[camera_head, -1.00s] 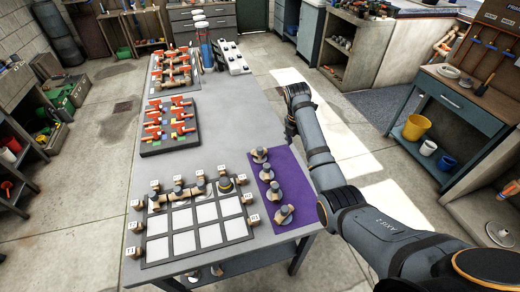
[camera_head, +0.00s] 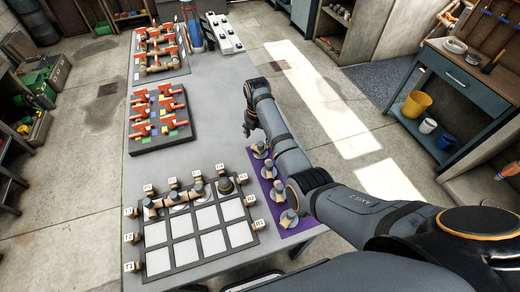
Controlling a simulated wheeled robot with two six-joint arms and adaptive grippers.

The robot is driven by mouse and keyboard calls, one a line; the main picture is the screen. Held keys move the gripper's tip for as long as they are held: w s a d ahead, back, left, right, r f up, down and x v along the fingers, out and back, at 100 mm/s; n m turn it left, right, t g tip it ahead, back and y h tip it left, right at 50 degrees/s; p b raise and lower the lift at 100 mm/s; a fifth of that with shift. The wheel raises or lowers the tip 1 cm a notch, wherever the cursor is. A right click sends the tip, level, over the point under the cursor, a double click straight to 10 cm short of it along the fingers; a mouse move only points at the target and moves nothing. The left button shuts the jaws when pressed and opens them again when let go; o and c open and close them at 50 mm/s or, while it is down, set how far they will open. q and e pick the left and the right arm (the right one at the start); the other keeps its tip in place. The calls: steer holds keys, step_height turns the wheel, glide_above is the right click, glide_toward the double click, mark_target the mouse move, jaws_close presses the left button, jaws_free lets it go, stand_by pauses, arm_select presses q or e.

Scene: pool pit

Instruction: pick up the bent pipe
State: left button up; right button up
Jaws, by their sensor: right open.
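Several small tan and grey pipe fittings, which look like bent pipes, stand in a row on the purple mat (camera_head: 300,235) at the right front of the grey table. The nearest bent pipe (camera_head: 289,218) and the one behind it (camera_head: 277,192) show beside my right arm. The farthest fitting (camera_head: 260,149) is just below my right gripper (camera_head: 251,130). My right gripper is open and empty, pointing down over the table beyond the mat's far end. My right forearm passes over the mat's right side and hides part of it. My left gripper is not in view.
A grid board (camera_head: 214,243) with white cells lies left of the mat, with fittings along its far row and labelled blocks around it. A dark tray (camera_head: 163,142) of red-handled valves and a pipe assembly (camera_head: 157,50) stand farther back. The grey table between is clear.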

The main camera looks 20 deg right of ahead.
mark_target(259, 146)
steer(key=f, duration=0.1)
steer(key=f+p, duration=0.1)
steer(key=shift+s+f, duration=0.3)
steer(key=shift+s, duration=0.1)
steer(key=shift+w+f, duration=0.1)
steer(key=shift+f, duration=0.85)
steer(key=c, duration=0.9)
steer(key=shift+c, duration=1.1)
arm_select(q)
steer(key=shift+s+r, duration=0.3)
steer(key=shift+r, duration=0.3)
arm_select(e)
steer(key=c, duration=0.3)
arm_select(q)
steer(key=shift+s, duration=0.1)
arm_select(e)
steer(key=shift+r, duration=0.15)
step_height(259, 146, up, 10)
steer(key=shift+f+b, duration=0.15)
steer(key=shift+b, duration=0.65)
steer(key=shift+f, duration=0.2)
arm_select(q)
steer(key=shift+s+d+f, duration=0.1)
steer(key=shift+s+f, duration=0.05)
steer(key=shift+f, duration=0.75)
